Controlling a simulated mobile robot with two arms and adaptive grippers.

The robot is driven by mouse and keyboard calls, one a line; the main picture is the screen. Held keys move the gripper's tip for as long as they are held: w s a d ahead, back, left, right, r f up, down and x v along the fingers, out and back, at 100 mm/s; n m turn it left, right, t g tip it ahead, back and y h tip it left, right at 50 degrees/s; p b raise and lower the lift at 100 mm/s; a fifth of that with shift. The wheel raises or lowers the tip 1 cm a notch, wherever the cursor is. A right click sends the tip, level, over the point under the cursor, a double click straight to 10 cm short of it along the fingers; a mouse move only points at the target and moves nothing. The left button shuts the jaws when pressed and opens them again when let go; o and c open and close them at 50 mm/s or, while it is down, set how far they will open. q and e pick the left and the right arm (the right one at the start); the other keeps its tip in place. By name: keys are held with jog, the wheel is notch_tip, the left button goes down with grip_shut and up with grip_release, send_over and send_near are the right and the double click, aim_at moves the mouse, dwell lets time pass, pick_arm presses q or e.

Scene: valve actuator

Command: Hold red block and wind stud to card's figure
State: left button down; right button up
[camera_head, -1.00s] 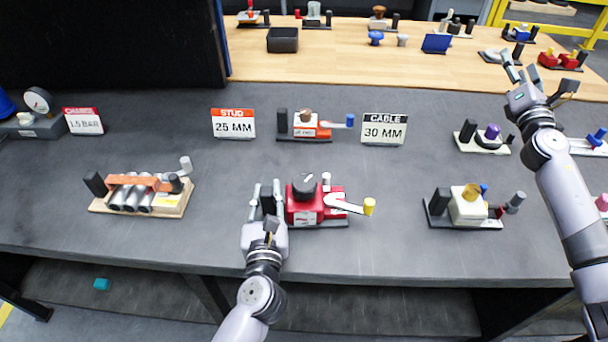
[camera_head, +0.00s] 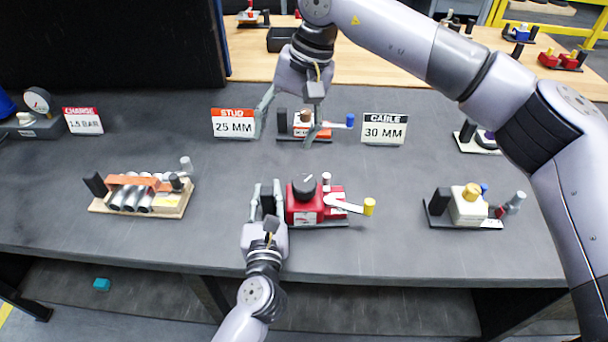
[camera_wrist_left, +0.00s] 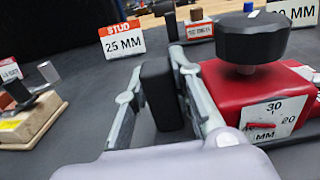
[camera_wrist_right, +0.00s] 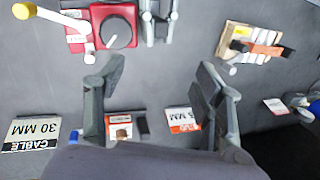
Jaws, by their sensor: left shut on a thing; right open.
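The red block (camera_head: 325,212) stands front centre with a black round knob (camera_head: 303,187) on top, a white crank arm with a yellow end (camera_head: 369,206) at its right and a black post (camera_head: 268,200) at its left. In the left wrist view, its white scale (camera_wrist_left: 272,115) reads 30 and 20 MM. My left gripper (camera_head: 266,193) is shut on the black post, one finger on each side. The orange-topped STUD card (camera_head: 233,124) reads 25 MM. My right gripper (camera_head: 288,128) is open and empty, pointing down above the back of the grey table, behind the red block.
A small red-and-white fixture (camera_head: 305,125) sits below my right fingers. The CABLE card (camera_head: 384,129) reads 30 MM. A fixture with grey cylinders (camera_head: 140,195) is left; a cream block (camera_head: 467,208) is right. Bare table lies between the red block and the cards.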

aim_at(305, 180)
jog(key=d+f+h, duration=0.1)
jog(key=f, duration=0.2)
jog(key=d+f+n+h, duration=0.1)
jog(key=f, duration=0.3)
jog(key=d+f+h, duration=0.1)
jog(key=f, duration=0.3)
jog(key=shift+s+d+f+n+t, duration=0.15)
jog(key=shift+s+f+n+t, duration=0.1)
jog(key=shift+s+n+t, duration=0.1)
jog(key=shift+c, duration=0.3)
jog(key=c, duration=1.1)
